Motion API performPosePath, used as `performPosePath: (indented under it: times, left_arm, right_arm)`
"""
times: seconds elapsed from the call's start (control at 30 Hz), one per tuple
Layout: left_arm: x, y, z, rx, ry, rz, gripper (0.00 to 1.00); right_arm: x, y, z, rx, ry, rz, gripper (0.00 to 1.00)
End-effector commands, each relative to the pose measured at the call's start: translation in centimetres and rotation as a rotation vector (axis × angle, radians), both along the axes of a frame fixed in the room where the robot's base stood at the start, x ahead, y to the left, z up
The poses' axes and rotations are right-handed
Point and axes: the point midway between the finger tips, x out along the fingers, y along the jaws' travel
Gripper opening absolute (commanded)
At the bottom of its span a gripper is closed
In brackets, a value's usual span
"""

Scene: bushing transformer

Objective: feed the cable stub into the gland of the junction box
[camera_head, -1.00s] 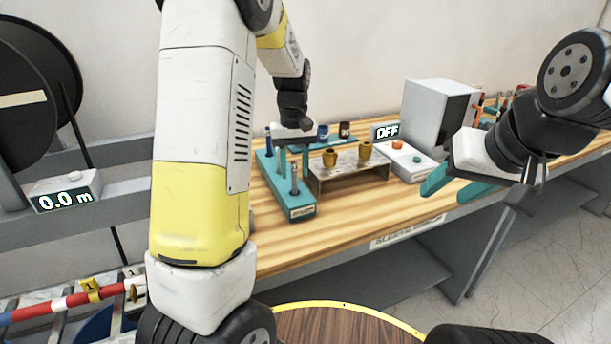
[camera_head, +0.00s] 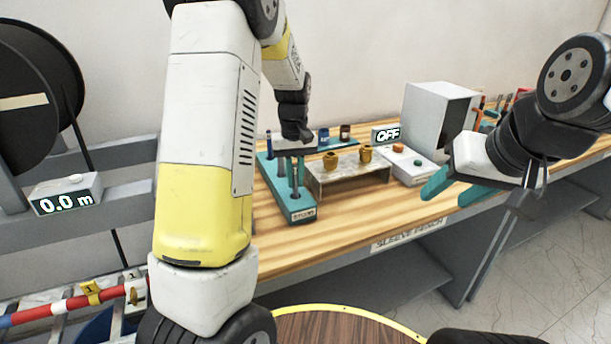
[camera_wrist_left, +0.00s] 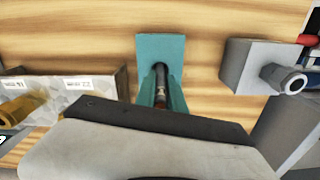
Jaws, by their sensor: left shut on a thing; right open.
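My left gripper (camera_wrist_left: 162,92) has its teal fingers shut on a slim dark stub (camera_wrist_left: 160,86), seen in the left wrist view; I take it for the cable stub. In the head view this gripper (camera_head: 290,168) is over the teal stand (camera_head: 301,211). The stand's end (camera_wrist_left: 160,46) shows beyond the stub; whether the stub is clear of it I cannot tell. A grey box with a round protruding gland (camera_wrist_left: 291,82), likely the junction box (camera_wrist_left: 245,62), is right of the fingers, apart from them. My right gripper (camera_head: 450,188) is open and empty by the bench's front edge.
A bracket with two brass bushings (camera_head: 318,181) stands right of the teal stand. Beyond are a button box (camera_head: 408,168), an OFF display (camera_head: 386,134) and a grey cabinet (camera_head: 424,112). The bench front (camera_head: 360,220) is clear.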

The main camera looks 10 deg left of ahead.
Motion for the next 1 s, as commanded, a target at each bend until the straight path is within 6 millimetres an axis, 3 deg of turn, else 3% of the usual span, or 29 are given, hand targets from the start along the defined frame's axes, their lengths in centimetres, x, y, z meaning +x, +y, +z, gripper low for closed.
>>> performPosePath:
  times: [0.17,0.5,1.0]
  left_arm:
    - [0.1,0.0,1.7,-0.001,-0.004,-0.001,0.0]
    - [0.1,0.0,8.3,-0.001,-0.004,0.0,0.0]
    - [0.1,0.0,13.4,0.0,-0.002,0.0,0.0]
  right_arm:
    - [0.0,0.0,0.0,0.0,0.0,0.0,0.49]
    - [0.0,0.0,0.0,0.0,0.0,0.0,0.49]
    - [0.0,0.0,0.0,0.0,0.0,0.0,0.49]
